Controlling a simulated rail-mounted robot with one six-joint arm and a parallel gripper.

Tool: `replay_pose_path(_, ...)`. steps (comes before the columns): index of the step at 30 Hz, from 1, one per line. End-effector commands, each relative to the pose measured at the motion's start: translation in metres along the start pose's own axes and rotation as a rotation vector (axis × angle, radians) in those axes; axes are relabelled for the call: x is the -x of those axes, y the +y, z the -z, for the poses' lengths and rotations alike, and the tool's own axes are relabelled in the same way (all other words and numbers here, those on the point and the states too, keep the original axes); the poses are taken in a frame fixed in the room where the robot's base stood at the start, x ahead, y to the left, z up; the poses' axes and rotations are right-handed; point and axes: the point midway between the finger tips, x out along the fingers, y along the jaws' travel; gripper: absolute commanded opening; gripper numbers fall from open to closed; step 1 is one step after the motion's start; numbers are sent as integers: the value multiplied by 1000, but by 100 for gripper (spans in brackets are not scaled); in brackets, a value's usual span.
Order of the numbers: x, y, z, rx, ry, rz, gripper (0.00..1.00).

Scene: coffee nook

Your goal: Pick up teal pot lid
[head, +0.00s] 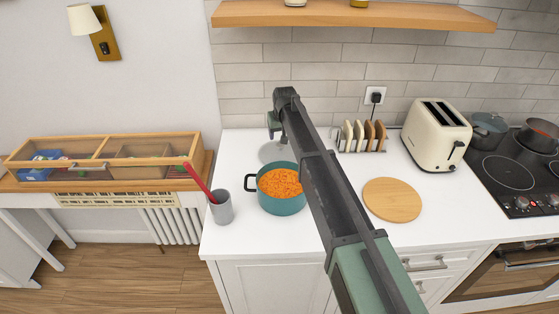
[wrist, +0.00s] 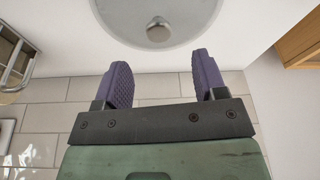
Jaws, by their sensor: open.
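A round pale grey lid (head: 272,152) lies on the white counter, behind a teal pot (head: 284,204) that hides part of its front edge. The pot has dark handles and is full of orange food. In the wrist view the lid (wrist: 160,14) is at the top, cut off by the frame edge, with its silver knob (wrist: 159,30) facing me. My gripper (head: 273,122) is over the back of the counter, near the lid. In the wrist view my gripper (wrist: 162,70) has its two purple fingers spread and empty, with the knob beyond their tips and not between them.
A grey cup (head: 221,207) with a red utensil stands left of the pot. A toast rack (head: 362,137), cream toaster (head: 437,135) and round wooden board (head: 392,200) are to the right. A tiled wall (head: 300,80) and wooden shelf (head: 352,14) bound the back.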

Motion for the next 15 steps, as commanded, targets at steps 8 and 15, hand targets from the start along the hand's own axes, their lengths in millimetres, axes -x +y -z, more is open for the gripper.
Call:
replay_pose_path(8,-24,1,-2,-1,0,0,65)
replay_pose_path(15,-67,2,-4,0,0,0,65)
